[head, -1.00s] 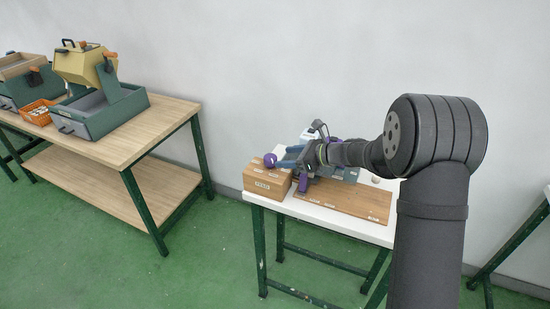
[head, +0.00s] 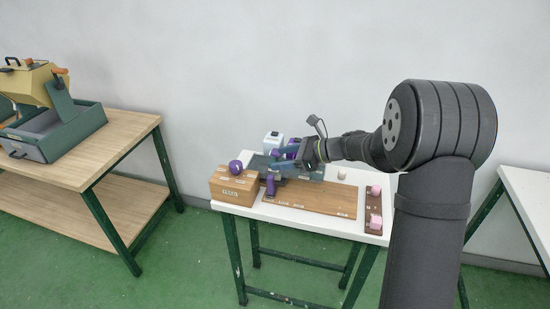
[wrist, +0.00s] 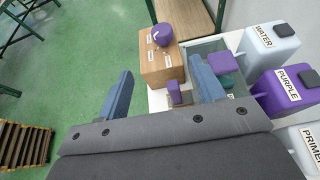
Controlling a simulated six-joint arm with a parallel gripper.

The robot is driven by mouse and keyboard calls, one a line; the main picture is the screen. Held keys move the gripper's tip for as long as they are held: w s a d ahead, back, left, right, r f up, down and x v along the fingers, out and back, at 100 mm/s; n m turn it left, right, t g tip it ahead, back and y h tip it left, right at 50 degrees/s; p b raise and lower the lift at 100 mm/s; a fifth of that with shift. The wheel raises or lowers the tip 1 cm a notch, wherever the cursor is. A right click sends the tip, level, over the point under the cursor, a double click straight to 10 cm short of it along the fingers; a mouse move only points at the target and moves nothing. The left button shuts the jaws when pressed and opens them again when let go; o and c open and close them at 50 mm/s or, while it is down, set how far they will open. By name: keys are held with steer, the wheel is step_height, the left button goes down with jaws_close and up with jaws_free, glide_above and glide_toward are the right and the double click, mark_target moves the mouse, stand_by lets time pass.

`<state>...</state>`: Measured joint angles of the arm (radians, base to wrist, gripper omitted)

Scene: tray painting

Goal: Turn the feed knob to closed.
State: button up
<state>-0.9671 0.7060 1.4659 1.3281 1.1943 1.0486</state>
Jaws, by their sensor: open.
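The feed knob is a purple round knob (head: 235,167) on top of a wooden box (head: 233,191) with a FEED label on its front. In the wrist view the knob (wrist: 162,36) has a white mark on its left side, beside small white labels on the box top (wrist: 160,65); I cannot read which is closed. My gripper (head: 268,160) is to the right of the knob, apart from it. In the wrist view my gripper (wrist: 160,68) is open, its blue fingers spread wide, with the knob beyond the fingertips. Nothing is seen held.
Bottles marked WATER (wrist: 272,45), PURPLE (wrist: 285,92) and PRIMER (wrist: 303,150) stand to the right. Purple parts (wrist: 222,62) lie near the right finger. Space left of the box is free.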

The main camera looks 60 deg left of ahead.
steer(key=s+n+h, duration=0.4)
steer(key=s+n, duration=0.1)
steer(key=s, duration=0.2)
steer(key=n+t+h, duration=0.3)
steer(key=n+t, duration=1)
glide_toward(235, 164)
steer(key=shift+y, duration=0.3)
steer(key=x, duration=0.8)
steer(key=shift+w+d+f, duration=0.2)
steer(key=shift+f, duration=0.25)
steer(key=c, duration=1)
